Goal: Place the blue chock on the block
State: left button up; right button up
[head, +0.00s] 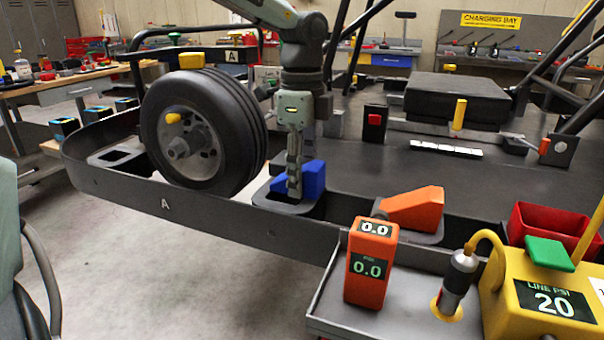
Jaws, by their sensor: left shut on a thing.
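The blue chock (314,178) sits in or just over a black pocketed holder (270,199) on the kart's front rail, right of the wheel. My left gripper (294,192) comes down from above and is shut on the chock, with its fingers hiding part of it. I cannot tell whether the chock touches the holder's floor. An orange chock (413,209) sits in a similar holder farther right. A flat holder with an empty opening (118,156) lies left of the wheel. I cannot tell which thing the task calls the block. My right gripper is not in view.
The black wheel (205,130) stands close left of my left gripper. In front on the right are an orange gauge (370,265), a grey tray (415,285), a yellow pressure unit (545,300) and a red bin (550,229).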

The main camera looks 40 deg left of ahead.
pick_arm(q)
jog(key=o, duration=1.2)
jog(key=shift+r, duration=0.55)
notch_tip(320, 180, up, 10)
jog(key=shift+f, duration=0.1)
jog(key=shift+r, duration=0.7)
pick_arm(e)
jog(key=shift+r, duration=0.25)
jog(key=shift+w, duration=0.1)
